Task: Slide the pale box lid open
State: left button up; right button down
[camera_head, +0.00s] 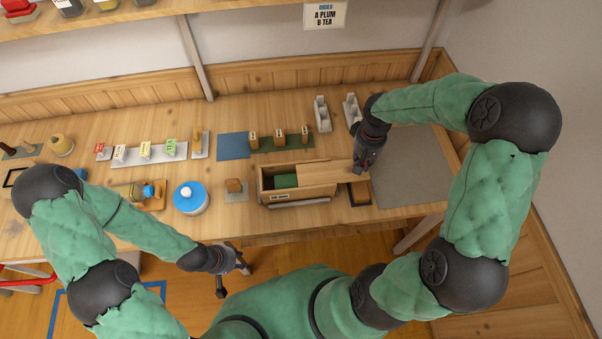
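The wooden box (262,188) stands near the front edge of the table. Its pale lid (322,174) covers the right part and reaches past the box's right end. The left part of the box is uncovered, and something green (286,181) shows inside. My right gripper (360,173) points down at the right end of the lid, touching it or very close. Its fingertips are too small and dark to tell whether they are open or shut. My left gripper (233,284) is off the table in front of its edge, fingers apart and empty.
A grey mat (415,170) on the right is clear.

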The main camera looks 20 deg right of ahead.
jog(key=shift+s+d, duration=0.1)
dwell(0.3)
jog(key=shift+s+d+p, duration=0.15)
jog(key=shift+s+d, duration=0.05)
jog(key=shift+d, duration=0.65)
jog(key=shift+s+d+p, duration=0.1)
jog(key=shift+s+d, duration=0.05)
jog(key=shift+d, duration=0.65)
jog(key=shift+s+d+p, duration=0.15)
jog(key=shift+s+d, duration=0.05)
jog(key=shift+d, duration=0.85)
jog(key=shift+s+d, duration=0.25)
jog(key=shift+d, duration=0.75)
jog(key=c, duration=1.1)
grip_release()
